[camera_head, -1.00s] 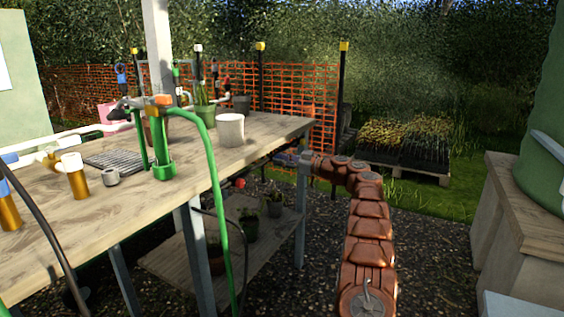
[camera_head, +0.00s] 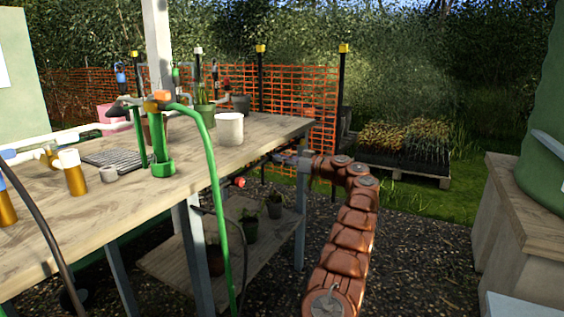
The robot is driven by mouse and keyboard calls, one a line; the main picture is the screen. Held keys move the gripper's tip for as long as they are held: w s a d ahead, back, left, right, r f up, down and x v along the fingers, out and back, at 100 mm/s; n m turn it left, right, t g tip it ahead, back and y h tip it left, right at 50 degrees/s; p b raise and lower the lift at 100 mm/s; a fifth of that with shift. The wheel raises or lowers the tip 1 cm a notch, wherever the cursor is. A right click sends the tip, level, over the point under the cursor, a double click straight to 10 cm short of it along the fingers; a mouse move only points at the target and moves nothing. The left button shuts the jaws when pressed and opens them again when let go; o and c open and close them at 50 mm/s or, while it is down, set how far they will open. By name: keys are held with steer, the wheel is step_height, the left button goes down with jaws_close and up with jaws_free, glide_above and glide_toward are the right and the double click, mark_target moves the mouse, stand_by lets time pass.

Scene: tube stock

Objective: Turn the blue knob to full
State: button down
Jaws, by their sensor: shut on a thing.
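The wooden workbench (camera_head: 120,208) holds a white pot (camera_head: 229,129), a green fitting with a green hose (camera_head: 212,165) and brass-coloured fittings (camera_head: 74,178). A bench leg (camera_head: 299,235) stands below my gripper. Gravel right of my arm is clear up to the wooden cabinet (camera_head: 505,235).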

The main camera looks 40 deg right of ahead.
steer(key=shift+f+m, duration=0.1)
steer(key=shift+m, duration=0.3)
steer(key=shift+a+m+h+p, duration=0.1)
steer(key=shift+m+h+p, duration=0.35)
steer(key=shift+m+p, duration=6.25)
steer(key=shift+m+h+p, duration=0.45)
steer(key=shift+m+p, duration=3)
steer(key=shift+m, duration=6.35)
